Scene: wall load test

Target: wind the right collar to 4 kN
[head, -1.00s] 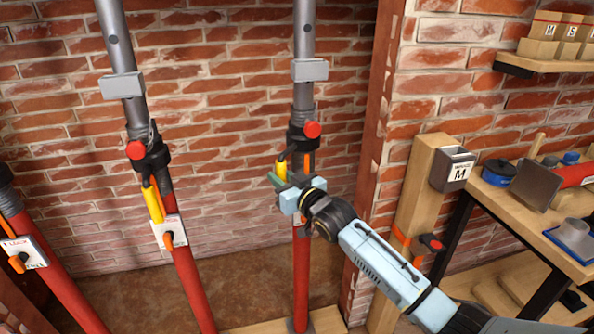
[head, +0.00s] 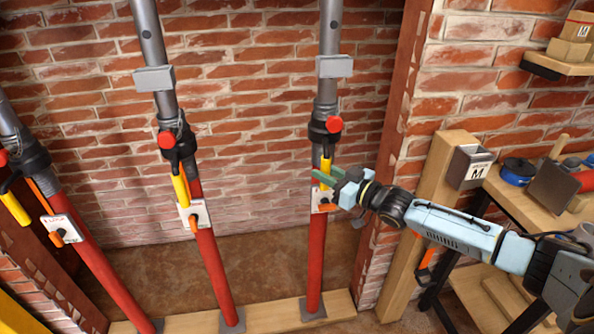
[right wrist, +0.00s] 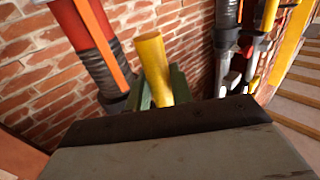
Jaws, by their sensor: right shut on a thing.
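The right prop is a red tube with a grey upper tube and a black collar (head: 325,131) with a red knob (head: 334,124). Its yellow handle (head: 326,165) hangs down from the collar, in front of the tube. My right gripper (head: 323,177) reaches in from the right and its green fingers are shut on this handle. In the right wrist view the yellow handle (right wrist: 153,66) stands between the green fingers. A white card with an orange lever (head: 325,207) is partly hidden behind the gripper. I can read no load value. My left gripper is not in view.
Two more props with yellow handles stand left: the middle one (head: 180,188) and a leaning one (head: 15,207). A brick wall lies close behind.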

